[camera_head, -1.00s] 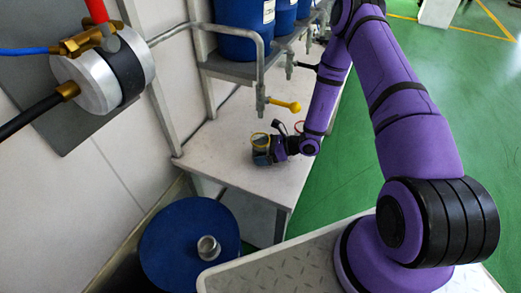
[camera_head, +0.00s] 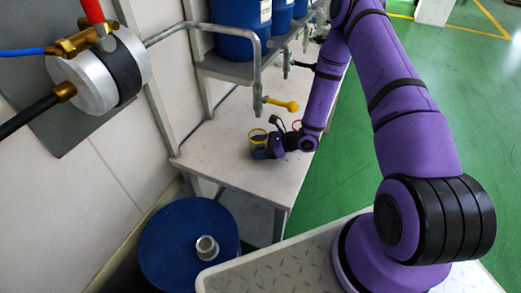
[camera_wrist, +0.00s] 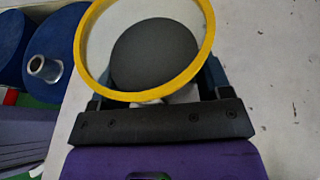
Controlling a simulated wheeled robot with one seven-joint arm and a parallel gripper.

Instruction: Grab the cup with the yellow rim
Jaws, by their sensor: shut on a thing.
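The cup with the yellow rim (camera_wrist: 209,40) is held in my gripper, seen from above in the wrist view, with its dark inside showing. My gripper (camera_head: 268,146) is shut on the cup from the right. In the wrist view my gripper (camera_wrist: 160,95) has a finger on each side of the cup. The cup's lower part is mostly hidden by the fingers, and I cannot tell whether its base touches the table.
The pale table (camera_head: 220,137) has free room around the cup.

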